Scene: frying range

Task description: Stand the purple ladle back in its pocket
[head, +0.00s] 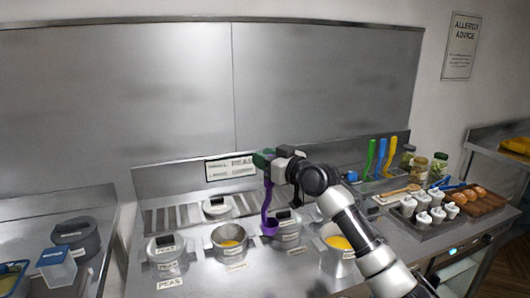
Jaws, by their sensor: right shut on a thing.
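The purple ladle (266,200) hangs roughly upright from my right gripper (268,160), with its bowl at the bottom. The gripper is shut on the upper end of its handle; a green part shows beside the jaws. The ladle's bowl appears in front of or above the left edge of a lidded pot (289,224); I cannot tell whether they touch. Green (370,158), blue (381,158) and yellow (390,160) utensils stand upright at the back right. I cannot make out an empty pocket there. My left gripper is out of view.
Lidded white pots (424,218), jars (438,168) and a wooden tray (490,206) stand right. A steel backsplash (310,90) rises behind.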

